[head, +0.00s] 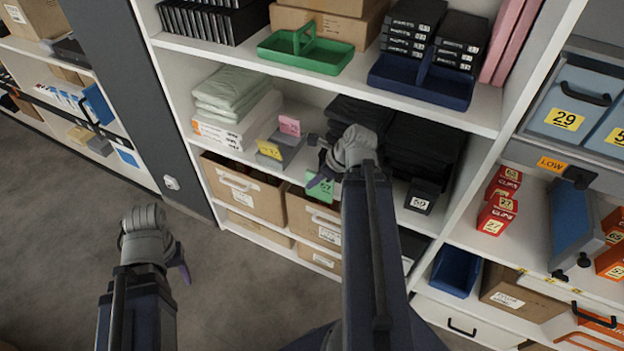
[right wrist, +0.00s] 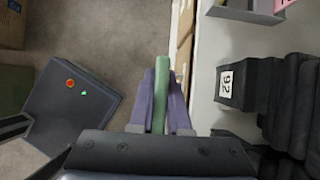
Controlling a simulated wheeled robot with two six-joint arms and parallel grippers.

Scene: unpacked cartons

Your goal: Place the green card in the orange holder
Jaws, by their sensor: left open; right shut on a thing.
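The green card (head: 320,188) is in my right gripper (head: 322,176), in front of the shelf edge in the head view. In the right wrist view the card (right wrist: 161,92) stands edge-on between the two purple fingers of the right gripper (right wrist: 162,100). My left gripper (head: 181,265) is open and empty, low over the floor at the left. I cannot make out an orange card holder for certain. Orange boxes (head: 608,262) with number labels stand on the right-hand shelf.
A grey holder (head: 289,152) with yellow and pink cards stands on the middle shelf. A black numbered box (head: 423,194) stands farther right, beside dark folded cloth (head: 425,152). Cartons (head: 245,190) fill the shelf below. The floor (head: 235,285) at left is clear.

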